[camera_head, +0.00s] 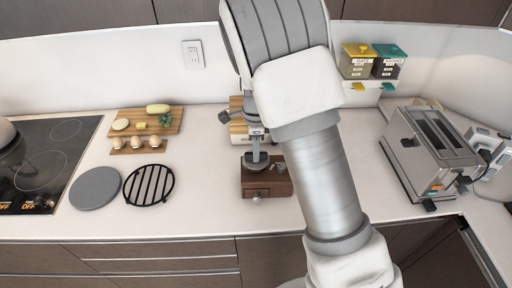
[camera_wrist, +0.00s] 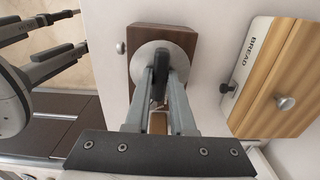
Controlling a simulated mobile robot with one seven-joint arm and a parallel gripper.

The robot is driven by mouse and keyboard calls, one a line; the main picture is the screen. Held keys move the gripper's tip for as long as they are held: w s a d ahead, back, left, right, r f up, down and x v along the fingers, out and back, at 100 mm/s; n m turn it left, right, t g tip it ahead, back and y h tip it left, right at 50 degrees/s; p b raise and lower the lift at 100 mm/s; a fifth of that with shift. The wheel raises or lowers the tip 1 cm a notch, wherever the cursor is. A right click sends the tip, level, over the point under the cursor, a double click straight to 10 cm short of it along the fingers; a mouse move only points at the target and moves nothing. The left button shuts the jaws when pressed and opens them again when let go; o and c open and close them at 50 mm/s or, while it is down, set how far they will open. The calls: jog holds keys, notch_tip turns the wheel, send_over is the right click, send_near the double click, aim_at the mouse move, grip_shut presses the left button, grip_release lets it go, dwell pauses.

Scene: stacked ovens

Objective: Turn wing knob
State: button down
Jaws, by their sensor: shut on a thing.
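A small wooden grinder-like box (camera_head: 281,188) with a drawer knob on its front stands on the counter. In the wrist view the wooden box (camera_wrist: 150,32) shows from above, with a round grey plate (camera_wrist: 178,62) on top. My gripper (camera_head: 256,155) points down over the box, and its two fingers (camera_wrist: 161,60) are close together above the plate. They are shut on a small part at the top of the box, apparently the wing knob. The fingers hide most of that part, so its shape and angle cannot be told.
A bread box (camera_wrist: 268,75) with a wooden lid stands close behind the grinder. A cutting board with food (camera_head: 150,122), a black trivet (camera_head: 148,186) and a grey disc (camera_head: 95,188) lie left. A toaster (camera_head: 428,155) stands right. The counter in front is clear.

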jog(key=shift+r+m+p, duration=0.1)
jog(key=shift+m+p, duration=0.25)
jog(key=shift+m, duration=0.55)
jog(key=c, duration=0.8)
grip_release()
jog(key=shift+o, duration=0.2)
notch_tip(320, 180, up, 17)
jog(key=shift+r+b, duration=0.15)
jog(key=shift+b, duration=0.2)
